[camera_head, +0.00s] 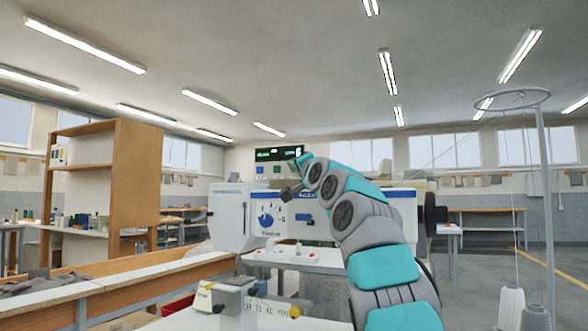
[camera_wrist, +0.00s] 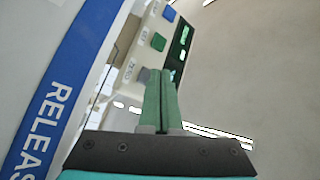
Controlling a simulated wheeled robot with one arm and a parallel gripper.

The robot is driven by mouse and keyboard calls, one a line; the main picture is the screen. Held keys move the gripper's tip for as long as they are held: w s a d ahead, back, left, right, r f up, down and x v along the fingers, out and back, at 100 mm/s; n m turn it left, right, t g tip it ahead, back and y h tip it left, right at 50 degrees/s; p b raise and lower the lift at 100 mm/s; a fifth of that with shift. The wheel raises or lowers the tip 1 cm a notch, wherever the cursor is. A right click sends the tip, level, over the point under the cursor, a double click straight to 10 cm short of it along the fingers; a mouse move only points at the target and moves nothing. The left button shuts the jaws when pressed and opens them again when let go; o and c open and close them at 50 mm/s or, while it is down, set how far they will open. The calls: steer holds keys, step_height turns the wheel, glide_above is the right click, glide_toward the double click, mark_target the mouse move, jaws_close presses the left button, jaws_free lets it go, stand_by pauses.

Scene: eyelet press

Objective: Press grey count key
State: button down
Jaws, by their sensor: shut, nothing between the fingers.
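The grey count key (camera_wrist: 143,76) shows in the wrist view as a small grey block on the pale key panel, the lowest of three keys in that picture. The green key (camera_wrist: 157,41) and the blue key (camera_wrist: 168,13) are above it. My gripper (camera_wrist: 161,74) is shut and empty, with its green fingertips close beside the grey key and partly overlapping the panel. I cannot tell whether they touch the key. In the head view, the green key (camera_head: 276,169) and blue key (camera_head: 260,170) show left of my arm; the grey key is not visible there.
A dark display (camera_head: 276,154) with green characters sits above the keys; it also shows in the wrist view (camera_wrist: 183,45). The white machine (camera_head: 228,215) stands below. A thread stand (camera_head: 547,200) is at the right and a wooden shelf (camera_head: 135,180) at the left.

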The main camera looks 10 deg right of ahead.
steer(key=shift+w+d+f, duration=0.45)
steer(key=shift+d+f, duration=0.05)
steer(key=shift+f, duration=0.3)
steer(key=shift+s+a+f+b, duration=0.1)
steer(key=shift+f+b, duration=0.05)
steer(key=shift+b, duration=0.25)
steer(key=shift+s+a+f+b, duration=0.15)
steer(key=shift+s+b, duration=0.15)
steer(key=shift+b, duration=0.05)
steer(key=shift+s, duration=0.1)
steer(key=shift+a, duration=0.15)
steer(key=shift+s+a+f+b, duration=0.15)
steer(key=shift+s+a+b, duration=0.2)
steer(key=shift+s+b, duration=0.05)
steer(key=s+a, duration=0.1)
steer(key=s+a+r+b, duration=0.1)
steer(key=s, duration=0.1)
steer(key=shift+s+a+r, duration=0.1)
steer(key=shift+s+a, duration=0.15)
